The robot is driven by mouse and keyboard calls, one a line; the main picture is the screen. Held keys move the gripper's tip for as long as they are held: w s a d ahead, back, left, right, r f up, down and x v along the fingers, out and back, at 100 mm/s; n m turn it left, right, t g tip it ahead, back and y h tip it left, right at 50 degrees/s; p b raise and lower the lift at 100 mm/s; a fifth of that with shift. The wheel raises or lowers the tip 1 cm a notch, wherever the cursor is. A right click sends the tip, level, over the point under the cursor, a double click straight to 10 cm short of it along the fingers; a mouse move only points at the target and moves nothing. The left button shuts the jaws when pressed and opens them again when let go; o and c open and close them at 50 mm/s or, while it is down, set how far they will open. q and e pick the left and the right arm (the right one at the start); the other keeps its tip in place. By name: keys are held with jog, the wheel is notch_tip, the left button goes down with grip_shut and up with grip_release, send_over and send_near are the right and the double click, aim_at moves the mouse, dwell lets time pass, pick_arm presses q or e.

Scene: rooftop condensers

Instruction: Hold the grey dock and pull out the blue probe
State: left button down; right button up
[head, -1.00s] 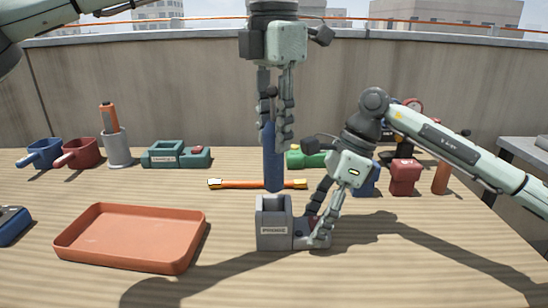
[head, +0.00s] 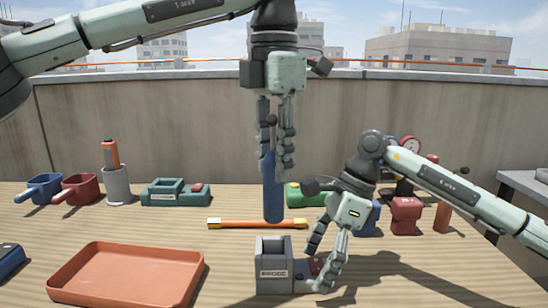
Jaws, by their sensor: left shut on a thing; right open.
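The blue probe (head: 272,195) hangs upright in my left gripper (head: 275,160), which is shut on its upper part. The probe's lower end is clear of the grey dock (head: 274,276), a little above its open top. The dock stands on the table with a light label on its front and a low base with a red part at its right. My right gripper (head: 319,268) is open at this low right side, its fingers close around or beside the red part. I cannot tell whether they touch it.
An empty orange tray (head: 75,284) lies at front left. An orange bar (head: 258,224) lies behind the dock. Blue and red scoops, a grey cup (head: 117,186) and a green block (head: 175,194) stand back left. Red and blue items stand behind my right arm.

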aim_at(274, 130)
pick_arm(q)
jog(key=shift+r, duration=0.1)
pick_arm(e)
jog(key=shift+o, duration=0.4)
jog(key=shift+r, duration=0.15)
pick_arm(q)
notch_tip(274, 130, up, 4)
jog(key=p, duration=0.4)
jog(key=shift+r, duration=0.15)
pick_arm(e)
jog(key=s+v, duration=0.1)
jog(key=v, duration=0.7)
jog(key=shift+w+d+r, duration=0.25)
jog(key=shift+w+r, duration=0.05)
jog(key=shift+w, duration=0.25)
